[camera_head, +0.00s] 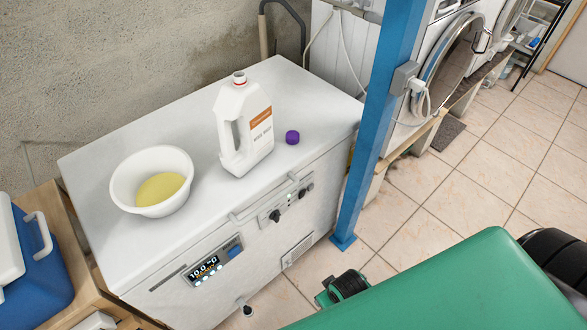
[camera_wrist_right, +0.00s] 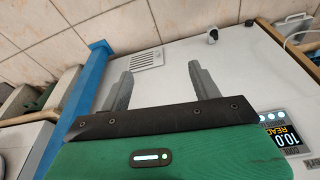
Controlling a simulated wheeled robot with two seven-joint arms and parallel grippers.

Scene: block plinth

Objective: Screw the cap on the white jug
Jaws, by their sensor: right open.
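The white jug (camera_head: 255,148) stands upright on the white chest top, with a handle on its left side and an orange and white label. Its neck (camera_head: 239,77) is uncapped and shows a reddish ring. The purple cap (camera_head: 292,137) lies on the chest top, just right of the jug and apart from it. My right gripper (camera_wrist_right: 160,68) is open and empty in the right wrist view, in front of the chest's front face; jug and cap are not in that view. My left gripper is not in view.
A white bowl (camera_head: 122,185) with yellow contents stands left of the jug. The chest (camera_head: 190,232) has a front display and knobs. A blue post (camera_head: 378,120) rises at its right corner. A blue cooler (camera_head: 40,270) stands at lower left. My green arm fills the lower right.

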